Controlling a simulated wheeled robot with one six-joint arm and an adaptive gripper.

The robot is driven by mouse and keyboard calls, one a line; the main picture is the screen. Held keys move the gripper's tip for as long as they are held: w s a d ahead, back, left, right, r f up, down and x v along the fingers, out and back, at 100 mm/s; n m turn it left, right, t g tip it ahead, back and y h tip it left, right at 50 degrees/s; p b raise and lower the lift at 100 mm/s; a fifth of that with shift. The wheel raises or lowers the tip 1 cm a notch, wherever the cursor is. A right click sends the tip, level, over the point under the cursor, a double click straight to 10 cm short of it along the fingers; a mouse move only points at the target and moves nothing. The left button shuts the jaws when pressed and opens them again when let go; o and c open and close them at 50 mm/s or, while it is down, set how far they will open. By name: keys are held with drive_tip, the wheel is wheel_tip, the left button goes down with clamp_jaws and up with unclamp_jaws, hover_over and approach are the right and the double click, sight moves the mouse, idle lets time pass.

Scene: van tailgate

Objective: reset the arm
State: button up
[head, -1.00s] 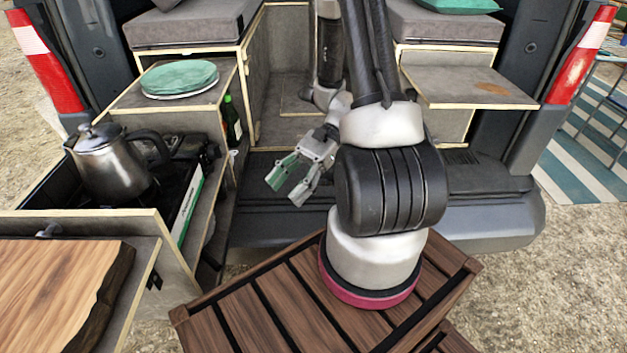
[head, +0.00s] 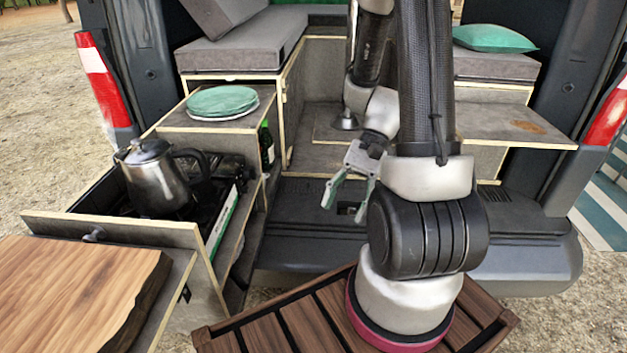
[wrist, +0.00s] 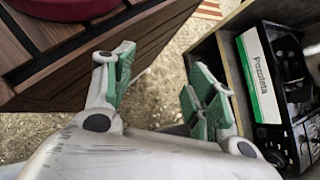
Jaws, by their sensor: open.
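My gripper (head: 347,197) hangs in front of the van's rear opening in the head view, with its fingers pointing down and a little left. Its fingers are apart, with nothing between them. In the wrist view my gripper (wrist: 158,90) also shows open, with green pads and bare gravel beyond. My arm rises from a base on the slatted wooden crate.
A steel kettle (head: 157,178) stands on the stove in the pulled-out drawer (head: 120,229) at left. Green plates (head: 222,101) lie on the cabinet. A wooden board (head: 75,290) is at front left. A slatted crate (head: 315,320) stands below. A green bottle (head: 266,145) stands beside the cabinet.

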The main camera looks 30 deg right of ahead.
drive_tip(key=d+r+n+t+h, duration=0.2)
drive_tip(key=r+n+t+h, duration=0.2)
drive_tip(key=r, duration=0.6)
drive_tip(key=s+d+r+n+t+h, duration=0.1)
drive_tip(key=r+n+t+h, duration=0.3)
drive_tip(key=r, duration=0.6)
drive_tip(key=shift+d+r+n+t+h, duration=0.35)
drive_tip(key=shift+d+n, duration=0.2)
drive_tip(key=shift+n, duration=0.65)
